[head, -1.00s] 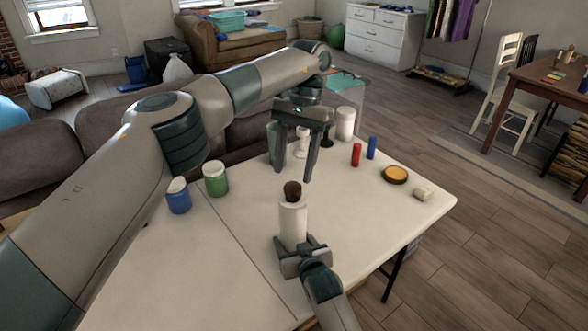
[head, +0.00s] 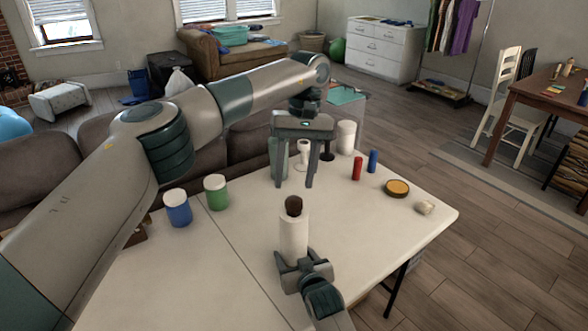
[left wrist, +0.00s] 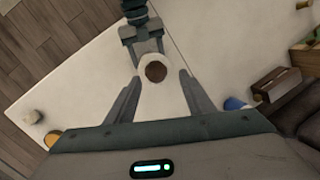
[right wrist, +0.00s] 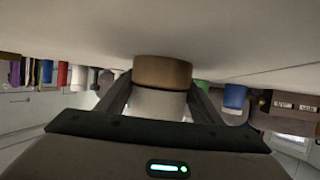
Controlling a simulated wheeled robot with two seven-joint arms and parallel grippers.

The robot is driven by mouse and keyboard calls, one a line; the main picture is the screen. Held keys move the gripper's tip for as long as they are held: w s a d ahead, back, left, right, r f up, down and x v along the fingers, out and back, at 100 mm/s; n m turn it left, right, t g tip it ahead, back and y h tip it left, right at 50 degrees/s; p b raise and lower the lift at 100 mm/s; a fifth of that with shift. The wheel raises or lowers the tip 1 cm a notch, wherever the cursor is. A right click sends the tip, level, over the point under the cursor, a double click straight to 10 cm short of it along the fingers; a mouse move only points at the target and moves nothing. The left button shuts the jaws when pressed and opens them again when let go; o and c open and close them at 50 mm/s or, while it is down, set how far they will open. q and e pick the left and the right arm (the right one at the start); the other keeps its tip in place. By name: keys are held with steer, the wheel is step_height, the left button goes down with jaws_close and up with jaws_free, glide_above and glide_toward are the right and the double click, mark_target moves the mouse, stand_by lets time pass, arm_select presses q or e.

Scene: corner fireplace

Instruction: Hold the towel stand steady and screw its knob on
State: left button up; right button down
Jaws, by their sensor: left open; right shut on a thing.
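The towel stand (head: 293,235) is an upright white roll on the table. Its brown knob (head: 293,205) sits on top; I cannot tell how tightly it is seated. The left wrist view looks down on the knob (left wrist: 156,71). My left gripper (head: 293,184) is open and empty just above the knob, fingers pointing down; in its wrist view the knob lies between the fingers. My right gripper (head: 303,268) is shut on the stand low down from the near side. The right wrist view shows the white roll (right wrist: 158,103) between its fingers and the brown base (right wrist: 162,71) against the tabletop.
On the white table (head: 215,275), blue (head: 178,207) and green (head: 216,192) jars stand left. Red (head: 357,168) and blue (head: 373,161) cylinders, a yellow-topped disc (head: 397,188) and a small pale piece (head: 425,208) lie right. More containers (head: 346,137) stand behind my left gripper.

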mark_target(294, 199)
arm_select(q)
steer(key=n, duration=0.7)
steer(key=shift+w+r+t, duration=0.1)
steer(key=shift+r+t, duration=0.2)
steer(key=shift+t, duration=0.1)
steer(key=n, duration=0.7)
steer(key=shift+a+r+h, duration=0.1)
steer(key=shift+r+h, duration=0.2)
steer(key=n, duration=0.4)
steer(key=n+t, duration=0.1)
steer(key=n, duration=0.1)
steer(key=shift+s+r+n, duration=0.25)
steer(key=shift+n, duration=0.15)
steer(key=n, duration=0.6)
steer(key=shift+s+r+n+h, duration=0.3)
steer(key=shift+h, duration=0.1)
steer(key=shift+f, duration=0.2)
steer(key=shift+f, duration=3.85)
